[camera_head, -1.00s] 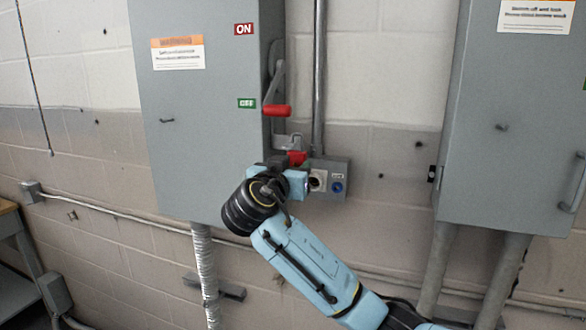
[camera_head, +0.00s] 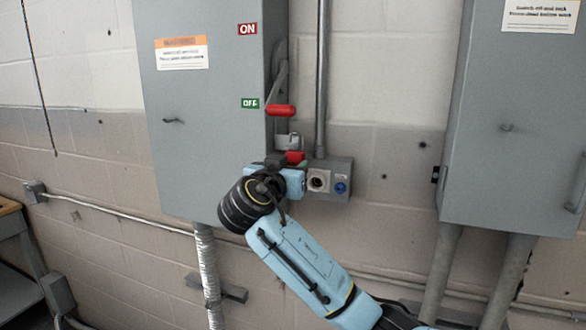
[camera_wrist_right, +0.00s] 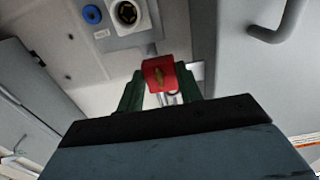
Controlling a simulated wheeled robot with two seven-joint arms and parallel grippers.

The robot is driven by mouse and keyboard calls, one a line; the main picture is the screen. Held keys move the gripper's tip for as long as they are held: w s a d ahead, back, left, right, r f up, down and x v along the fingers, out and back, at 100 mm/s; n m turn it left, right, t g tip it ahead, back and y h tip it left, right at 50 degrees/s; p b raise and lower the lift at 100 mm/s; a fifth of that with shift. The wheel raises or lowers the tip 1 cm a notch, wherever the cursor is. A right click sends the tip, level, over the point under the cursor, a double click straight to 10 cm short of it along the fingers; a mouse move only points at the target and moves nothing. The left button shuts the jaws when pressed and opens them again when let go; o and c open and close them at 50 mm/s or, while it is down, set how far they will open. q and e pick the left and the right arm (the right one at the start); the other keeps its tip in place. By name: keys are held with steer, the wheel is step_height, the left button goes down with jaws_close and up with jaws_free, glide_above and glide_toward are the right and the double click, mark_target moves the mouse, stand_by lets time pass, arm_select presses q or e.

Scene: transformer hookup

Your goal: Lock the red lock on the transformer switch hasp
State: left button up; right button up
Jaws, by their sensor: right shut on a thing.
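The red lock (camera_head: 294,158) is at the right side of the left grey switch box (camera_head: 205,120), just below the hasp (camera_head: 287,141). My right gripper (camera_head: 283,160) is at the lock. In the right wrist view the red lock (camera_wrist_right: 159,75) sits between the two green fingers of my right gripper (camera_wrist_right: 160,92), which is shut on it. Its brass keyway faces the camera and its shackle is mostly hidden. I cannot tell whether the shackle passes through the hasp. The red-tipped switch handle (camera_head: 281,110) points down beside the OFF label (camera_head: 250,103). My left gripper is not in view.
A small grey outlet box (camera_head: 327,180) with a round socket and a blue button is close to the right of my gripper. A vertical conduit (camera_head: 321,80) rises above it. A second grey cabinet (camera_head: 510,140) hangs at the right.

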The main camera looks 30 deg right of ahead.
steer(key=shift+f+b, duration=0.9)
steer(key=shift+f, duration=0.15)
stand_by(0.7)
steer(key=o, duration=1.2)
steer(key=shift+c, duration=0.2)
steer(key=shift+v, duration=2.5)
steer(key=shift+s, duration=0.1)
steer(key=b+v, duration=0.2)
steer(key=v, duration=1.1)
steer(key=shift+b, duration=0.35)
steer(key=shift+a, duration=0.1)
